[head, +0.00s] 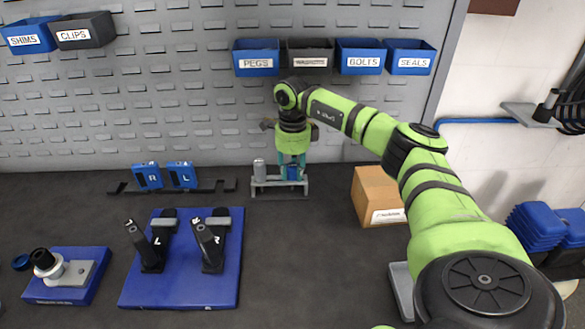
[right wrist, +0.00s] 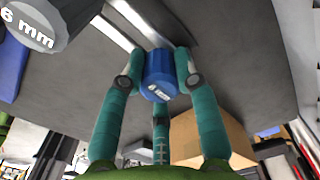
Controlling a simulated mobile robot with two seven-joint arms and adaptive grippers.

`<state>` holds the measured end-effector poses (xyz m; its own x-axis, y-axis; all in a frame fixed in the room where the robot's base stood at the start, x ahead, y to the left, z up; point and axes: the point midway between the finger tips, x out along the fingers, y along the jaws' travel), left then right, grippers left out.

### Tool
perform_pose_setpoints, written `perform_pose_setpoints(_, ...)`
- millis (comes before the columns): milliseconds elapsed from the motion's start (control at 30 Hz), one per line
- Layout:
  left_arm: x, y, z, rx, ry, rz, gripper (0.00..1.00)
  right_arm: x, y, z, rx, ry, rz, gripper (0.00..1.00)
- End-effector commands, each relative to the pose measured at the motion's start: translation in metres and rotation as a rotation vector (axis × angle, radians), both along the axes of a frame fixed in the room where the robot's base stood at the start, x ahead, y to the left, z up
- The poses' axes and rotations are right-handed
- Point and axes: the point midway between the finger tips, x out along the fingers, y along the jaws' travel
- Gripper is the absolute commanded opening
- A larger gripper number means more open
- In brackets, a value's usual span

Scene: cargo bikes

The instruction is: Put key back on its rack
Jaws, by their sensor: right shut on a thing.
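The rack (head: 263,193) is a small grey metal stand at the foot of the perforated wall in the head view. A grey key (head: 259,168) stands upright in its left part. In the right wrist view, the grey key's head (right wrist: 35,22) reads "6 mm". My right gripper (head: 292,168) points down over the rack's right part. It is shut on a blue key (head: 293,173), whose labelled blue head is between the fingers in the right wrist view (right wrist: 159,75). The blue key's lower end is hidden, so I cannot tell whether it is seated. My left gripper is out of view.
Blue R and L blocks (head: 165,177) stand on a dark rail left of the rack. A blue board (head: 180,290) with two pedals lies in front. A cardboard box (head: 377,196) is to the right. Labelled bins (head: 257,58) hang above. The dark bench between is clear.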

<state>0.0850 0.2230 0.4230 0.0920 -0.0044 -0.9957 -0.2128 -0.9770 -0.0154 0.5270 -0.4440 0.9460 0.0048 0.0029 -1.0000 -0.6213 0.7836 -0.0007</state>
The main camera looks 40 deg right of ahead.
Motion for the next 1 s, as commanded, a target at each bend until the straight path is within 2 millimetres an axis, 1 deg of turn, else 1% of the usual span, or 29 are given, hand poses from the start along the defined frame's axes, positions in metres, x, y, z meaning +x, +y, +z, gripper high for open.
perform_pose_setpoints(133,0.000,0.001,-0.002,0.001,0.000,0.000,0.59,0.000,0.000,-0.005,0.000,0.000,0.000,0.00)
perform_pose_setpoints(167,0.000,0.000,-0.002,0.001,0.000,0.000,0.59,0.000,0.000,-0.006,0.000,0.000,0.000,0.35)
perform_pose_setpoints(200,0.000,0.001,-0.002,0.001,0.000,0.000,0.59,0.000,0.000,-0.005,0.000,0.000,0.000,0.51)
perform_pose_setpoints(233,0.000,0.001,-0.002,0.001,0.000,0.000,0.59,0.000,0.000,-0.005,0.000,0.000,0.000,0.55)
perform_pose_setpoints(533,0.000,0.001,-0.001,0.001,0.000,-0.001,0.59,0.000,0.000,-0.004,0.000,0.000,0.000,0.55)
perform_pose_setpoints(633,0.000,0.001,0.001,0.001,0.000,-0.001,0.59,0.000,0.000,0.002,0.000,0.000,0.000,0.55)
perform_pose_setpoints(667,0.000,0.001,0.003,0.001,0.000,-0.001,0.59,0.000,0.000,0.005,-0.001,-0.001,0.000,0.55)
perform_pose_setpoints(767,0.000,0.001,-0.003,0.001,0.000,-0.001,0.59,0.001,0.000,0.017,0.000,-0.004,0.000,0.55)
perform_pose_setpoints(1000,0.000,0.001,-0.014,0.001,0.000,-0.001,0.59,0.001,0.000,0.071,0.001,-0.007,0.000,0.55)
